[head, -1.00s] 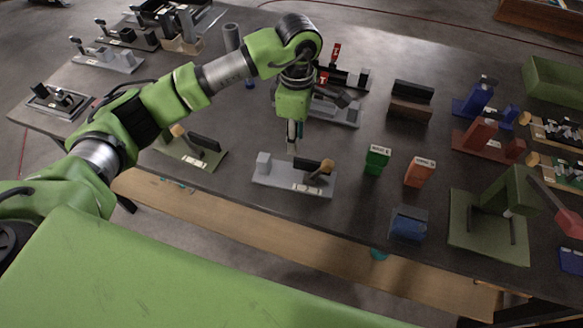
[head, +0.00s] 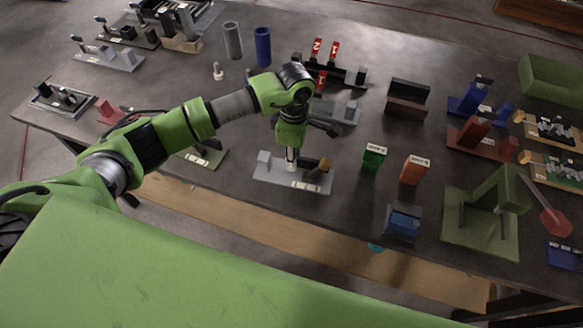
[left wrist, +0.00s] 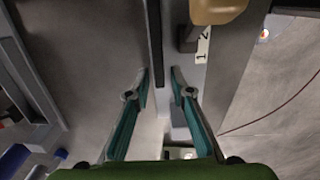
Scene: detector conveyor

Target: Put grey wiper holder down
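The grey wiper holder (head: 268,178) is a flat light-grey plate with a small grey block, a dark bar and a tan-and-black piece. It rests flat on the dark table near its front edge. My left gripper (head: 291,167) points down at the holder's middle, between the grey block and the dark bar. In the left wrist view, the fingers of my left gripper (left wrist: 160,76) stand apart, with a thin dark bar (left wrist: 155,35) running up to the gap. Whether a finger touches it I cannot tell. My right gripper is not in view.
A green holder (head: 211,157) stands left of the grey one. A green box (head: 374,157) and an orange box (head: 415,170) stand to its right. Another grey holder (head: 345,113) is behind. The table (head: 345,205) is bare just right of the grey holder.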

